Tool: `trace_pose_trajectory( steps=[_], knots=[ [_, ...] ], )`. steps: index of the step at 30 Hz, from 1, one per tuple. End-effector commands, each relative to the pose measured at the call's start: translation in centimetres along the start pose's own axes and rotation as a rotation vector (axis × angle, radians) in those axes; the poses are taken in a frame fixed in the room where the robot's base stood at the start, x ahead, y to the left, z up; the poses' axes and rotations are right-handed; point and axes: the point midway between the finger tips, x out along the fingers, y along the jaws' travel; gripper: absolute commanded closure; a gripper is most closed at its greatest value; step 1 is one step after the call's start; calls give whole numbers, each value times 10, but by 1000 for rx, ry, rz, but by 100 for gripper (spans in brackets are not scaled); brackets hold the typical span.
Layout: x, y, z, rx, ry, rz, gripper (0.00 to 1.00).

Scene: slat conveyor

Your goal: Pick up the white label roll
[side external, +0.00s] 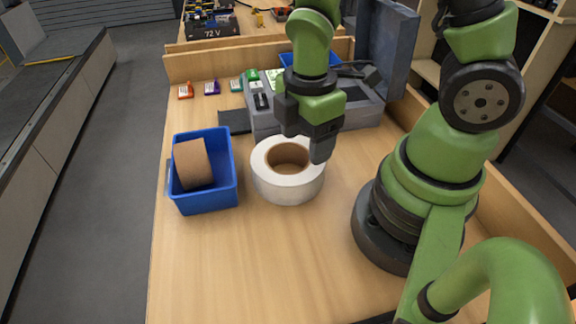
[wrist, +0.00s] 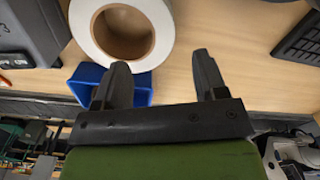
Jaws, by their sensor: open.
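The white label roll (side external: 288,185) lies flat on the wooden table, its brown cardboard core facing up. It also shows in the wrist view (wrist: 84,22), at the upper left, beyond the fingertips. My gripper (side external: 308,148) is open, at the roll's upper right side in the side view. In the wrist view my gripper (wrist: 160,58) has its two dark fingers spread apart with nothing between them but table. Whether a finger touches the roll I cannot tell.
A blue bin (side external: 205,205) holding a brown cardboard piece (side external: 192,163) stands just left of the roll. A grey case (side external: 265,116) with an open lid stands behind it. Several small coloured items lie at the back left. The table's front is clear.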

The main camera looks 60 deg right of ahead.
Motion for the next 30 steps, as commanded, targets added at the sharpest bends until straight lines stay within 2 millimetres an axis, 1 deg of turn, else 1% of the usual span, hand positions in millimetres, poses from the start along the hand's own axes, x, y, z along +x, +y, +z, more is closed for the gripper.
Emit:
trace_pose_trajectory(
  steps=[9,17,27,30],
  knots=[
    [34,-1,1,-6,-5,-8,35],
    [47,-1,0,-3,-3,-5,35],
    [87,-1,1,-3,-4,-7,35],
    [94,-1,1,-1,-3,-6,35]
  ],
)
